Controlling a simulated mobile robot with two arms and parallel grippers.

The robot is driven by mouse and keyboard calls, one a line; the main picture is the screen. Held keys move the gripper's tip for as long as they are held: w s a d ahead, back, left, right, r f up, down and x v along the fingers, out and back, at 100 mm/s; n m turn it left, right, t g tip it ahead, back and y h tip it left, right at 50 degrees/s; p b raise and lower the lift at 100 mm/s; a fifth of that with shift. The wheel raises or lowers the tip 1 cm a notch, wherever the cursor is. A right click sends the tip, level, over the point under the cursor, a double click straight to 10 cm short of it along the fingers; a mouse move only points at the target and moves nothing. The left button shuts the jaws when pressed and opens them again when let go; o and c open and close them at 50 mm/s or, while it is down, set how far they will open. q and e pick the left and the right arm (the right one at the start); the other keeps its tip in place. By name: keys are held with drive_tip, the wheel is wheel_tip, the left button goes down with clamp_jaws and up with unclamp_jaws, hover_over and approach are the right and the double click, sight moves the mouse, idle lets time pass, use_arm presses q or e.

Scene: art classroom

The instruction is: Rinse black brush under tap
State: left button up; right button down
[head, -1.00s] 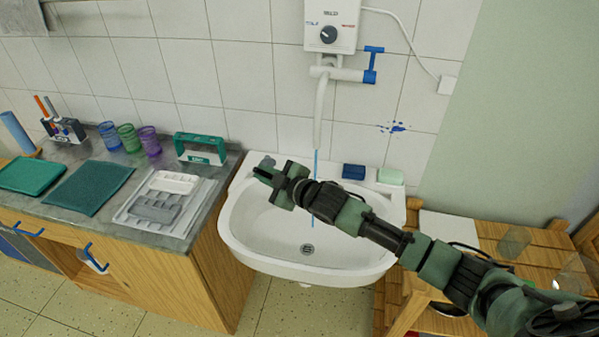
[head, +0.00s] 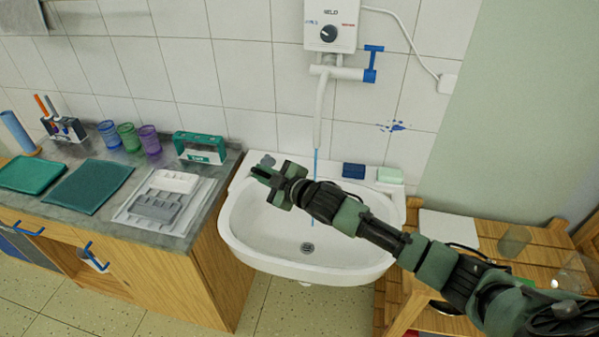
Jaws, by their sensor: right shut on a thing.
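My right gripper (head: 262,174) is over the left part of the white sink (head: 233,233), pointing left. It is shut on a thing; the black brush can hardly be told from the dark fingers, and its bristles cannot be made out. The white tap spout (head: 319,110) hangs from the wall heater (head: 331,26). A thin blue stream of water (head: 315,165) runs down from it and passes behind my right arm into the basin. The gripper is left of the stream. The blue tap handle (head: 371,64) is at the right of the pipe. My left gripper is out of view.
A blue sponge (head: 353,171) and a pale green soap block (head: 390,175) sit on the sink's back rim. The left counter (head: 100,212) holds cups, a green box (head: 199,147), mats and a grey tray (head: 153,213). A wooden shelf (head: 500,240) stands at right.

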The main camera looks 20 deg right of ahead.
drive_tip(key=a+r+p, duration=0.4)
drive_tip(key=a, duration=0.2)
drive_tip(key=shift+s, duration=0.35)
idle(0.7)
